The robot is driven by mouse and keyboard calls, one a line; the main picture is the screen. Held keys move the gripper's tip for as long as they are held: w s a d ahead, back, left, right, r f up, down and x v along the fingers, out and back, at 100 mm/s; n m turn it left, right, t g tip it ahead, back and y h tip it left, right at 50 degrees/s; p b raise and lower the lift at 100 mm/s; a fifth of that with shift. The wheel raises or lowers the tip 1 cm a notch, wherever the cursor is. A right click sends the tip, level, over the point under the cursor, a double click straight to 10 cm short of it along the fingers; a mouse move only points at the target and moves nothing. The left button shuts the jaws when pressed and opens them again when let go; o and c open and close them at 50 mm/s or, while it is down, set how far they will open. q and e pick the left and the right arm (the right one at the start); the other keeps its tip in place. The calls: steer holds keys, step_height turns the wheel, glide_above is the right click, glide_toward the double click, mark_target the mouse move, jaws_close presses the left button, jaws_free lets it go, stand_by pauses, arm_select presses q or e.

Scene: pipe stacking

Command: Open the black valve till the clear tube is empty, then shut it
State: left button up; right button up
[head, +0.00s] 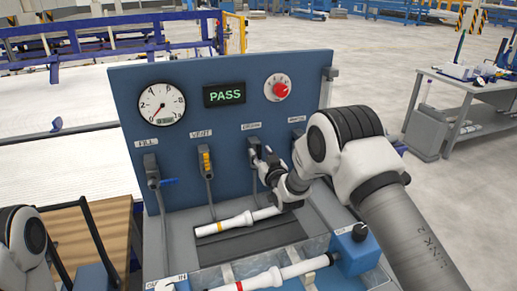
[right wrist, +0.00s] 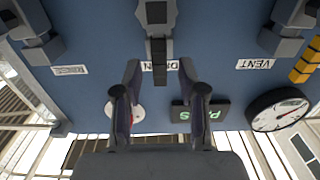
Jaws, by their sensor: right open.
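The black valve (head: 254,153) is on the blue panel under the DRAIN label, and its dark handle shows in the right wrist view (right wrist: 158,48). My right gripper (head: 270,158) is at this valve, partly covering it in the head view. In the right wrist view my right gripper (right wrist: 160,85) is open, its two fingers apart with the handle's end near the gap between their tips. I cannot tell whether they touch it. I cannot make out a clear tube or any liquid level. Of my left arm only a link shows at lower left; its gripper is out of view.
The panel (head: 215,130) carries a round gauge (head: 161,104), a green PASS display (head: 224,94) and a red knob (head: 280,90). The FILL valve (head: 152,168) and yellow VENT valve (head: 206,160) stand left. A white pipe with a yellow band (head: 235,222) lies below.

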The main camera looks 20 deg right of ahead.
steer(key=w, duration=0.2)
steer(key=shift+w, duration=0.35)
steer(key=shift+s, duration=0.1)
jaws_close()
